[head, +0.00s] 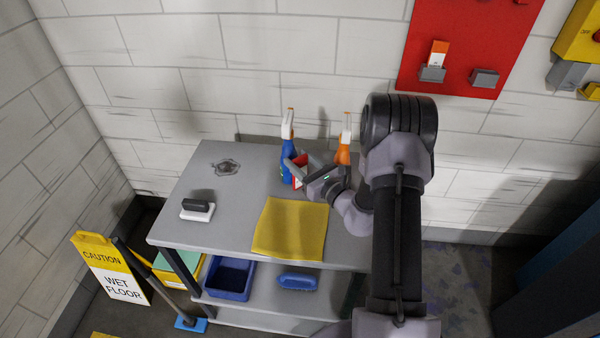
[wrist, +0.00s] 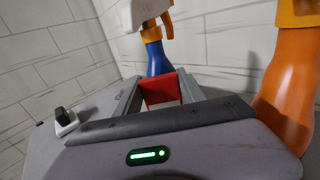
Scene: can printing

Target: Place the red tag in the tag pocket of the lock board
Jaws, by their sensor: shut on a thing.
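The red tag (head: 301,164), red with a white part, is between the fingers of my gripper (head: 303,174) above the back of the grey cart. My gripper is shut on it. In the wrist view the tag (wrist: 160,90) shows between the two grey fingers (wrist: 160,98); its lower part is hidden by the gripper body. The red lock board (head: 452,38) hangs on the wall at the upper right, well away from the gripper. It has two small grey pockets: the left one (head: 432,75) holds an orange and white item, the right one (head: 484,78) looks empty.
A blue spray bottle (head: 287,145) and an orange one (head: 344,145) stand close around the gripper. The cart top (head: 235,190) also holds a yellow cloth (head: 290,228) and a black-and-white brush (head: 198,208). A yellow box (head: 580,45) is right of the board.

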